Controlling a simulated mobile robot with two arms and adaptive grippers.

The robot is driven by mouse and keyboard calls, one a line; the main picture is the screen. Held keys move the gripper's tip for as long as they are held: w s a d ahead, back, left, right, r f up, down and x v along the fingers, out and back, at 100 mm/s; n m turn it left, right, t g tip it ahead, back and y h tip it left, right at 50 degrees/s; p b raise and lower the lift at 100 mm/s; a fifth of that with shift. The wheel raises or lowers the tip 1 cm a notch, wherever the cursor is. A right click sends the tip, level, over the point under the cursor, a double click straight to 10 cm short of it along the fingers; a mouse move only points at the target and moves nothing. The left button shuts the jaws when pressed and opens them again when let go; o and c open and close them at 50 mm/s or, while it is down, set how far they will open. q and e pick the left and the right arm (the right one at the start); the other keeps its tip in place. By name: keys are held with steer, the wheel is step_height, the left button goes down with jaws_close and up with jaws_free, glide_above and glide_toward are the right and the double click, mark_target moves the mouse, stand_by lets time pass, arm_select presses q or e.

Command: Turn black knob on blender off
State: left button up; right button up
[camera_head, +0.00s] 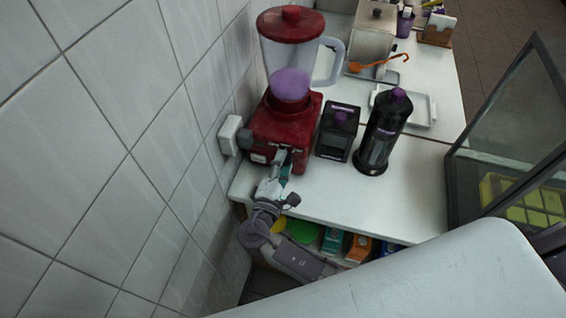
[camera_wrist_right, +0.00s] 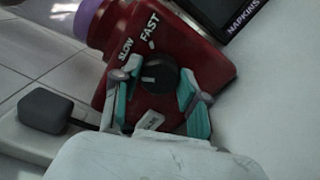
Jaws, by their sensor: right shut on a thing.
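The red blender (camera_head: 279,132) stands on the white counter against the tiled wall, with a clear jar, a red lid and a purple collar. Its black knob (camera_wrist_right: 160,74) is on the red base in the right wrist view, below the words SLOW and FAST. A short light mark shows on the knob's face; its exact setting is hard to tell. My right gripper (camera_head: 282,168) is at the front of the base. My left gripper is not in view.
A black napkin box (camera_head: 338,131) and a black bottle (camera_head: 383,132) stand right of the blender. A white outlet box (camera_head: 230,135) is on the wall. The counter front is clear. A glass-sided case (camera_head: 515,130) is at the right.

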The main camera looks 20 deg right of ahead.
steer(key=shift+n, duration=1.3)
steer(key=o, duration=1.1)
steer(key=shift+o, duration=0.2)
steer(key=shift+s, duration=0.1)
steer(key=v, duration=1.2)
